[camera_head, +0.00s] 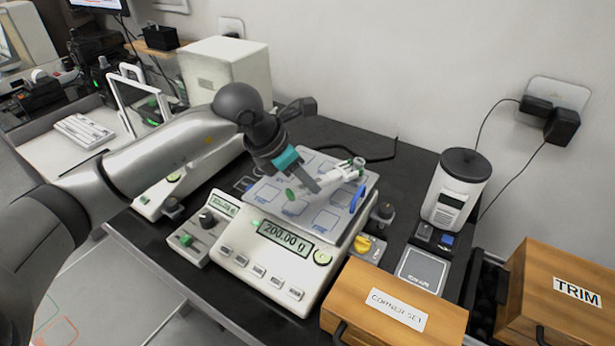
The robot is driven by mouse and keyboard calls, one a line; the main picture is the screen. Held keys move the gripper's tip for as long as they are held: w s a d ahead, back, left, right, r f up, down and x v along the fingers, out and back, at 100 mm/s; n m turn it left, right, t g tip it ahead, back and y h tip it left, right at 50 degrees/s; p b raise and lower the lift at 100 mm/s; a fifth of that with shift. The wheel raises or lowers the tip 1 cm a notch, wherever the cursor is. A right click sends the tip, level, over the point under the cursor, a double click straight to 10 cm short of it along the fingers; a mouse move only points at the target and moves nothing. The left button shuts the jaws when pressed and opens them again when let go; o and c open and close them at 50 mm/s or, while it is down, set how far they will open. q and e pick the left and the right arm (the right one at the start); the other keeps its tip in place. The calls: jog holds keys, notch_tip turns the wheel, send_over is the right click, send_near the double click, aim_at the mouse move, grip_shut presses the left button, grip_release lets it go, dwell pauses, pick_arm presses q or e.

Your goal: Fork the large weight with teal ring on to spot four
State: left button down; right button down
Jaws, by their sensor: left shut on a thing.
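My left gripper (290,163) reaches in from the left over the balance pan (325,219). It is shut on a dark grey tool with a teal band (287,158), which looks like the fork. The tool's grey end slants down to the right, close over the pan. A pale metallic piece (341,173) shows just beyond that end; I cannot tell whether the two touch. It may be the weight, but a teal ring on it is not clear. The pan has blue outlined spots, with their numbers too small to read. The display (286,238) reads 200.00 g. My right gripper is not in view.
A green disc (290,195) and a blue disc (357,198) show at the pan. A wooden box labelled CORNER SET (392,303) stands in front right, a TRIM box (560,295) farther right. A lidded canister (457,190) stands behind them. Another balance is partly behind my arm.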

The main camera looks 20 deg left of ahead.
aim_at(295, 189)
pick_arm(q)
jog(key=shift+s+a, duration=0.75)
jog(key=shift+s, duration=0.25)
dwell(2.0)
jog(key=shift+s+a+b, duration=0.35)
jog(key=s+a+r+b, duration=0.1)
jog(key=s+a+b, duration=0.3)
jog(key=s, duration=0.3)
jog(key=shift+a, duration=0.8)
jog(key=shift+s+r, duration=0.1)
